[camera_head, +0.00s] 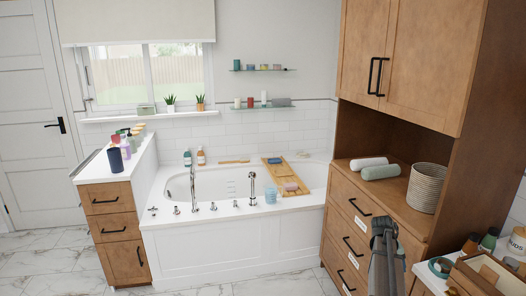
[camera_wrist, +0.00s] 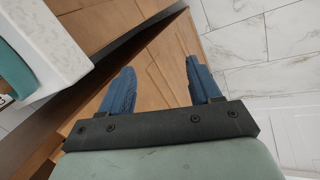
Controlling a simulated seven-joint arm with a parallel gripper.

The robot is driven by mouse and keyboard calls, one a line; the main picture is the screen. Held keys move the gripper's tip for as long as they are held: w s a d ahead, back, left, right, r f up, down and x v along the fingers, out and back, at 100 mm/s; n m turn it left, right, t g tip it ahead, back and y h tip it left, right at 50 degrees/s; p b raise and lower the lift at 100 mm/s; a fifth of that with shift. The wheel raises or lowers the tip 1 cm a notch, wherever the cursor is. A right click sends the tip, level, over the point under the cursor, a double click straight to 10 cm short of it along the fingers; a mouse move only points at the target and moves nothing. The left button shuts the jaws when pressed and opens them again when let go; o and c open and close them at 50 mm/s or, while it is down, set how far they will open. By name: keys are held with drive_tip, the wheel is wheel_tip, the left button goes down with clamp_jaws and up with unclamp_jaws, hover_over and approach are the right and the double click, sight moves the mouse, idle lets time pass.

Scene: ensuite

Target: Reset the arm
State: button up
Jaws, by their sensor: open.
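My gripper (camera_head: 384,232) is in front of the wooden drawer cabinet at the lower right of the head view. In the wrist view my gripper (camera_wrist: 160,68) shows two blue fingers spread wide apart, with nothing between them. Beyond the fingers are wooden cabinet fronts and the marble floor. The rest of my arm is mostly out of frame.
The wooden cabinet (camera_head: 345,222) holds rolled towels (camera_head: 381,172) and a basket (camera_head: 426,187). A counter with a wooden box (camera_head: 470,280) and bottles stands close at right. A white bathtub (camera_head: 240,243) is behind. The marble floor (camera_head: 60,262) is clear at left.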

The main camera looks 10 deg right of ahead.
drive_tip(key=s+a+f+n+g+y, duration=0.1)
drive_tip(key=s+a+f, duration=0.2)
drive_tip(key=a+f, duration=0.6)
drive_tip(key=s+a+f+n+y, duration=0.1)
drive_tip(key=s+a+f, duration=0.2)
drive_tip(key=a+f, duration=0.6)
drive_tip(key=s+a+f+g+y, duration=0.1)
drive_tip(key=s+a+f, duration=0.3)
drive_tip(key=a+f, duration=0.5)
drive_tip(key=s+a+f+g, duration=0.1)
drive_tip(key=s+a+f, duration=0.2)
drive_tip(key=s+a, duration=0.3)
drive_tip(key=s+a+f+n+g, duration=0.1)
drive_tip(key=s+a+f, duration=0.2)
drive_tip(key=s+a, duration=0.4)
drive_tip(key=s+a+f+g+y, duration=0.1)
drive_tip(key=s+a+f, duration=0.3)
drive_tip(key=s, duration=0.9)
drive_tip(key=a, duration=0.3)
drive_tip(key=shift+s+n, duration=0.2)
drive_tip(key=shift+n, duration=0.2)
